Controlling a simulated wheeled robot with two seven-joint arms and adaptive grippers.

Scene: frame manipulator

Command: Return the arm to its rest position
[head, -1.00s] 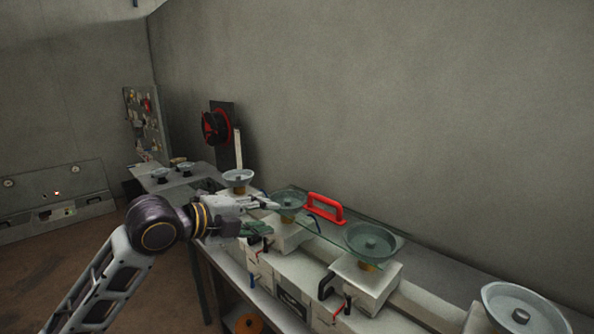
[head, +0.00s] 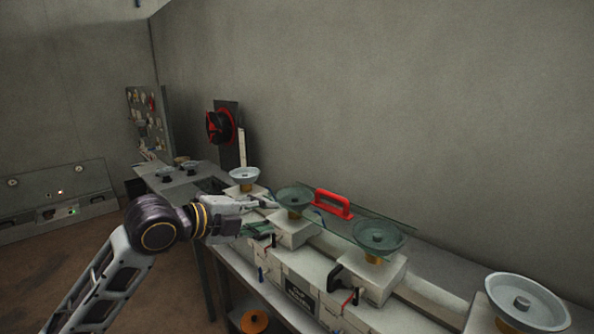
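My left arm comes in from the lower left, and its gripper (head: 262,215) is beside the bench, next to the nearer-left glass-covered suction cup (head: 294,199). The fingers look apart, with one above near the cup and one lower; nothing is clearly held between them. A clear glass sheet (head: 338,224) rests over two grey cups on white blocks. A red handle (head: 333,204) stands on or just behind the glass, right of the gripper. My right gripper is not in view.
A long bench (head: 430,262) runs along the grey wall. An uncovered cup (head: 525,301) stands at the lower right and another cup (head: 244,174) behind my gripper. A red and black round tool (head: 220,127) stands at the back. Open floor (head: 125,225) lies left of the bench.

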